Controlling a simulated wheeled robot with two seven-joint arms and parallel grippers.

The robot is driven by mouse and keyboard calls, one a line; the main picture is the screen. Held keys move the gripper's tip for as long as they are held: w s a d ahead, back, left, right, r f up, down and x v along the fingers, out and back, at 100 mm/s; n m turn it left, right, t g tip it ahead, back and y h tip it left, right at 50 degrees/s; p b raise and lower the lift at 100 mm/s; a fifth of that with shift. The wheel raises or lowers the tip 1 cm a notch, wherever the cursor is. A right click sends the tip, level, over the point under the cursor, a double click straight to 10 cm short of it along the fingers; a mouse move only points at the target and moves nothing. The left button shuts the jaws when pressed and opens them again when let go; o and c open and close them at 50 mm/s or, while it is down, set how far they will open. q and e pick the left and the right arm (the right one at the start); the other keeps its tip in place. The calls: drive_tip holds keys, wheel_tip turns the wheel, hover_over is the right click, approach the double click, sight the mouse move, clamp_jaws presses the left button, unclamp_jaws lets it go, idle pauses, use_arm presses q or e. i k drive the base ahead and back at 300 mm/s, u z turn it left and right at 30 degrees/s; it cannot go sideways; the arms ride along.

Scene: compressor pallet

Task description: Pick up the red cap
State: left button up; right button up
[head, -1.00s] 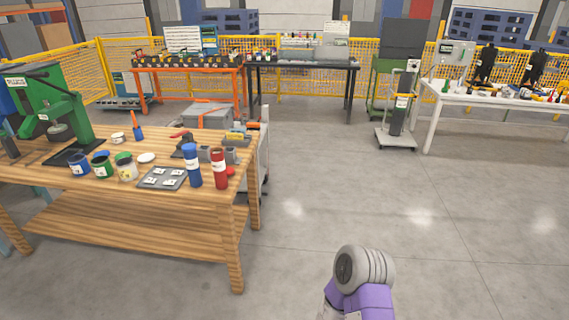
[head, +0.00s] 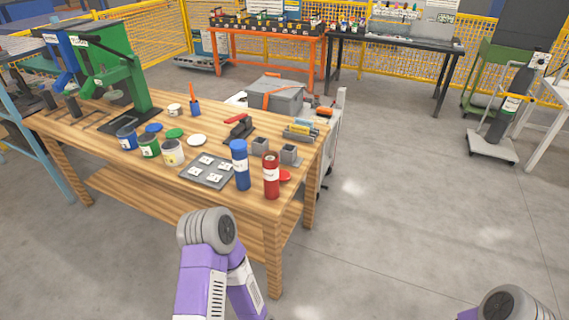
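A small round red cap (head: 285,176) lies on the wooden table (head: 225,130) near its right end. It is just right of and behind a red bottle (head: 271,178), which partly hides it. A blue bottle (head: 239,165) stands left of the red bottle. Links of my arms show at the bottom of the head view, below and in front of the table. Neither of my grippers is in view.
A grey plate (head: 207,171) with white labelled pieces lies left of the bottles. Several open cans and lids, a red-handled clamp (head: 238,128) and green and blue presses stand on the table. A cart with a grey box (head: 276,94) stands behind it.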

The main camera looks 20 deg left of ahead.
sight(286, 175)
drive_tip(key=u, duration=0.65)
drive_tip(key=i, duration=0.85)
drive_tip(key=u, duration=0.85)
